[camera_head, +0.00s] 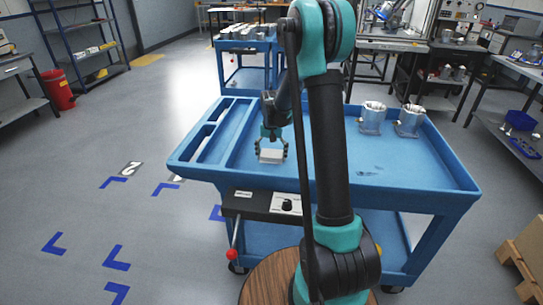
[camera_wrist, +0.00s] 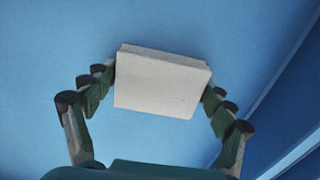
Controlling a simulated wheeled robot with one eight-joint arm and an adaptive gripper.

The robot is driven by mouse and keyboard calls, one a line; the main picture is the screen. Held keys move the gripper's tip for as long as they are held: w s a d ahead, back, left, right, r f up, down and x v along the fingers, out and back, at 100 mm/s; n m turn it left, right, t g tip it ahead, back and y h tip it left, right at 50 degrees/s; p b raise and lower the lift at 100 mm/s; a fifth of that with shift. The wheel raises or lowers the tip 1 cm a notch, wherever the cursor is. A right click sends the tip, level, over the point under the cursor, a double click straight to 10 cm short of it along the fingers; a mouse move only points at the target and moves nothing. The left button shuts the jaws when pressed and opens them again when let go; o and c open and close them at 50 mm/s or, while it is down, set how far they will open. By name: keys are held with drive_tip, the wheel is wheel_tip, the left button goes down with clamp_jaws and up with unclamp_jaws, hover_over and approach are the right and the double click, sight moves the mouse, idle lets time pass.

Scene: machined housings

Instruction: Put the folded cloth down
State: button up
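The folded cloth (camera_head: 271,156) is a small off-white rectangular block. It is between the fingers of my gripper (camera_head: 271,151), over the left part of the blue cart's top tray (camera_head: 415,167). In the wrist view the cloth (camera_wrist: 160,85) spans the gap between the two jointed fingers, and the fingertips press on its left and right edges. My gripper is shut on it. The cloth is close above or on the blue surface (camera_wrist: 60,40); I cannot tell whether it touches.
Two silvery machined housings (camera_head: 372,118) (camera_head: 410,121) stand at the tray's back right. Narrow compartments (camera_head: 213,133) run along the tray's left side. The tray floor right of my arm is mostly clear. A second blue cart (camera_head: 245,72) stands behind.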

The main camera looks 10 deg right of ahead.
sight(271, 154)
drive_tip(key=shift+o, duration=1.4)
wheel_tip(271, 154, up, 11)
drive_tip(key=s+d+f+n+t, duration=0.1)
drive_tip(key=s+f, duration=0.1)
drive_tip(key=s, duration=0.8)
drive_tip(key=s+d+f+n+t, duration=0.1)
drive_tip(key=s+f, duration=0.2)
drive_tip(key=s, duration=0.7)
drive_tip(key=s+d+f+n+t, duration=0.1)
drive_tip(key=s+d+f+t, duration=0.1)
drive_tip(key=s, duration=0.8)
drive_tip(key=shift+s+d+f+n, duration=0.1)
drive_tip(key=shift+f+n, duration=0.05)
drive_tip(key=shift+n, duration=0.15)
